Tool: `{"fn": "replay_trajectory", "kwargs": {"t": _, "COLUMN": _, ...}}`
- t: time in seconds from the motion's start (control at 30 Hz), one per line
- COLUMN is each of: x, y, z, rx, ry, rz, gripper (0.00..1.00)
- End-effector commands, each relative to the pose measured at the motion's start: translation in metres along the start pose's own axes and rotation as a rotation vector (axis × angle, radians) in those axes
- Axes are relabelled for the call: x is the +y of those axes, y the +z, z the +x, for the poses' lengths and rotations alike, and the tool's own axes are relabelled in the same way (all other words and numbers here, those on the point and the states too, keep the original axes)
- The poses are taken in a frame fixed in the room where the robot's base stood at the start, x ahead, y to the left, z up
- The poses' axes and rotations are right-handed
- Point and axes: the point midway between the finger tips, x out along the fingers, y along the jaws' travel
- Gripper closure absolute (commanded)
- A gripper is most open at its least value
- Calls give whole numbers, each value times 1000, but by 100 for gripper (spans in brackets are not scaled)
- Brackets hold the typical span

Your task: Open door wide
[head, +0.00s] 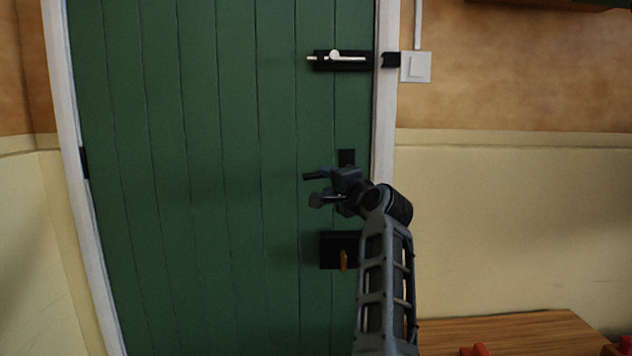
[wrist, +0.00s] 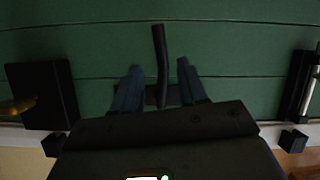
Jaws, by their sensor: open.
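The green plank door (head: 215,150) stands closed in its white frame. A black lever handle (wrist: 160,50) points away from the door's right edge, and its dark plate (head: 346,157) shows above my gripper in the head view. My gripper (head: 312,188) is open at the handle; in the wrist view its two fingers (wrist: 158,85) lie on either side of the lever. I cannot tell whether they touch it. A black bolt (head: 340,62) sits higher up; its pale rod sticks out to the left and does not visibly reach the keeper (head: 390,60). A black lock box (head: 338,250) with a brass-coloured key or knob (head: 344,261) sits below.
A white light switch (head: 416,67) is on the wall right of the frame. A wooden surface (head: 520,332) with red items (head: 474,350) stands at lower right. A hinge (head: 84,163) shows on the door's left edge. A cream wall closes the left side.

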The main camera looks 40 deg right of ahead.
Motion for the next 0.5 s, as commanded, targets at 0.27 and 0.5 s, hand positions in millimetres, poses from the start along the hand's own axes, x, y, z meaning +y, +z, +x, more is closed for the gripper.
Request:
{"fn": "replay_trajectory", "kwargs": {"t": 0.27, "x": -3, "y": -1, "z": 26, "rx": -2, "ry": -3, "rz": 10, "gripper": 58}}
{"fn": "replay_trajectory", "kwargs": {"t": 0.5, "x": -2, "y": -1, "z": 61, "rx": -2, "ry": -2, "rz": 9, "gripper": 58}}
